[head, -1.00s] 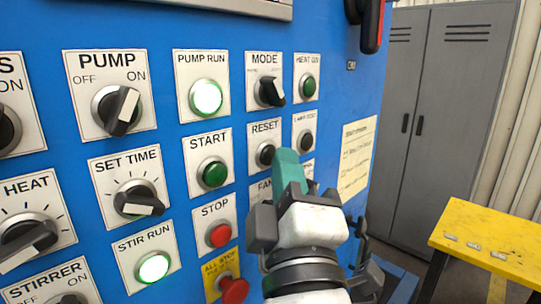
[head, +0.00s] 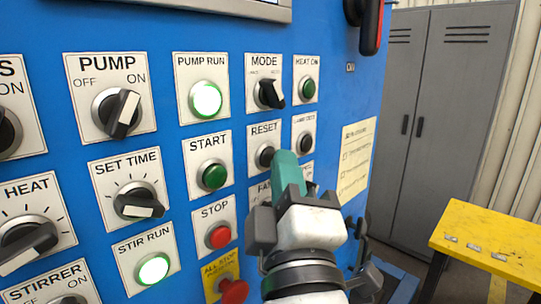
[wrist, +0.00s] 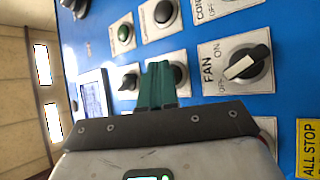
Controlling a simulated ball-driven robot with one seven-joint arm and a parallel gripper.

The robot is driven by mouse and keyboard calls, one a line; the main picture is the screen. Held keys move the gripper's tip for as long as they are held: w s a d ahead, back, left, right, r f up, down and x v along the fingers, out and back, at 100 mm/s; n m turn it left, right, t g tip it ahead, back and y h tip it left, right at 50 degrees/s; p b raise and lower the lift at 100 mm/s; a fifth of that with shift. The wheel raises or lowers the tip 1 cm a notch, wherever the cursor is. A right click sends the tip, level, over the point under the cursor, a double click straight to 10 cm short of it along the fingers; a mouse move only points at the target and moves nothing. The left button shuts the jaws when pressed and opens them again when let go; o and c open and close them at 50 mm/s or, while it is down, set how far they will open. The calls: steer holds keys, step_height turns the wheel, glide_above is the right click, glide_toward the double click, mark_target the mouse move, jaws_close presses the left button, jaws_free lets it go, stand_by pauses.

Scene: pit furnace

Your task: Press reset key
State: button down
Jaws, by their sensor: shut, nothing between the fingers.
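The reset key (head: 265,156) is a round black push button in a metal ring, on a white plate marked RESET, in the middle of the head view. My gripper (head: 286,160) is shut and empty, its teal fingers together. In the head view the fingertips appear just right of the key and cover the lower right of its plate. In the wrist view the teal fingers (wrist: 158,75) overlap the left side of the black reset key (wrist: 179,74). I cannot tell whether the tips touch it.
The MODE selector (head: 269,94) is above, the lamp test button (head: 305,144) to the right. The FAN switch (wrist: 247,64) shows in the wrist view. START (head: 214,175), STOP (head: 219,236) and the red ALL STOP button (head: 233,291) are left and below. A yellow table (head: 490,235) stands at right.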

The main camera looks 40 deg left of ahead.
steer(key=shift+s+d, duration=0.1)
steer(key=shift+d, duration=0.45)
steer(key=d+p, duration=0.1)
steer(key=d, duration=0.2)
steer(key=d+p, duration=0.1)
steer(key=d, duration=0.1)
steer(key=shift+s+p, duration=0.35)
stand_by(0.7)
